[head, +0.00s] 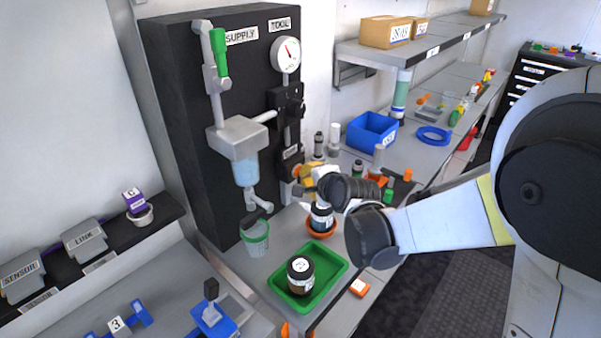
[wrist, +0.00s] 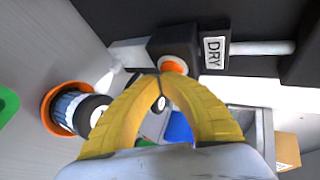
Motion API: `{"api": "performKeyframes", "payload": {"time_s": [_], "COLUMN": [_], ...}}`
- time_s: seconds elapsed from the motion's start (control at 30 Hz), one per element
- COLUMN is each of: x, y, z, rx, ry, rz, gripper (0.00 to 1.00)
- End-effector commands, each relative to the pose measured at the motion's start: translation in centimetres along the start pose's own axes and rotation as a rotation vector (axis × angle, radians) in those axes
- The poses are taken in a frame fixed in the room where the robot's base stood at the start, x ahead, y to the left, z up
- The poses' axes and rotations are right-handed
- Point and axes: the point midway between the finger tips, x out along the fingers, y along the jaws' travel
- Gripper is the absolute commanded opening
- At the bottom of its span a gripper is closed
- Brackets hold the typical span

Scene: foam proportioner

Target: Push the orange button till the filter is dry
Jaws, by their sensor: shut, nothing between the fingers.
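The orange button (wrist: 173,66) sits on a dark block beside a label reading DRY (wrist: 213,50) in the wrist view. My gripper (wrist: 160,74) has its yellow fingers shut and empty, with the tips at the button's lower left edge. I cannot tell whether they touch it. A filter unit (head: 236,136) hangs on the panel, with a clear bowl (head: 245,172) that looks pale blue inside.
Below the filter stands a clear cup with a green rim (head: 258,238). A dark jar sits in a green tray (head: 339,268), and another stands in an orange dish (head: 321,231) under my wrist. A blue bin (head: 371,131) is farther back on the bench.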

Motion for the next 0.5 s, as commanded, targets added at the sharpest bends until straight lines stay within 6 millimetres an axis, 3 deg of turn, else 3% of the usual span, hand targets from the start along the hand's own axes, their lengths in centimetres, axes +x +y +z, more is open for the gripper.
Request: {"api": "performKeyframes", "payload": {"time_s": [0.5], "x": [-0.73], "y": [0.39], "z": [-0.39], "rx": [0.002], "ry": [0.0], "rz": [0.0], "gripper": [0.0]}}
